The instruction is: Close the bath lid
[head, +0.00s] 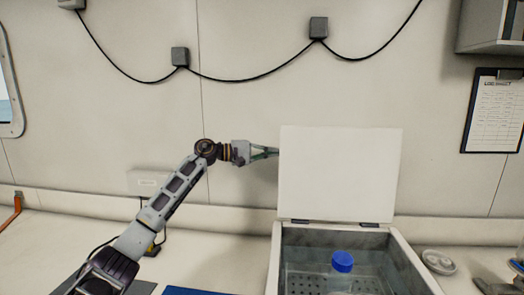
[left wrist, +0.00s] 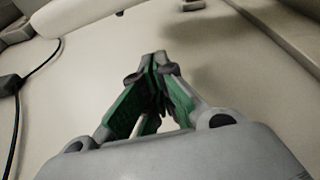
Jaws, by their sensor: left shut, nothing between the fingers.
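The bath lid (head: 340,173) is a white panel standing upright, open, on two dark hinges at the back of the bath (head: 275,262). The bath is a grey metal tank with a perforated floor, and a bottle with a blue cap (head: 342,261) stands in it. My left gripper (head: 274,153) is at the left edge of the lid, level with its upper part. It is shut and empty; I cannot tell whether it touches the lid. In the left wrist view the green-padded fingers (left wrist: 155,65) meet at their tips. My right gripper is not in view.
The wall behind carries black cable with grey boxes (head: 180,57). A clipboard (head: 494,112) hangs at the right. A blue mat (head: 197,291) lies left of the bath. A small round grey dish (head: 438,261) sits to the right. The air above the bath is clear.

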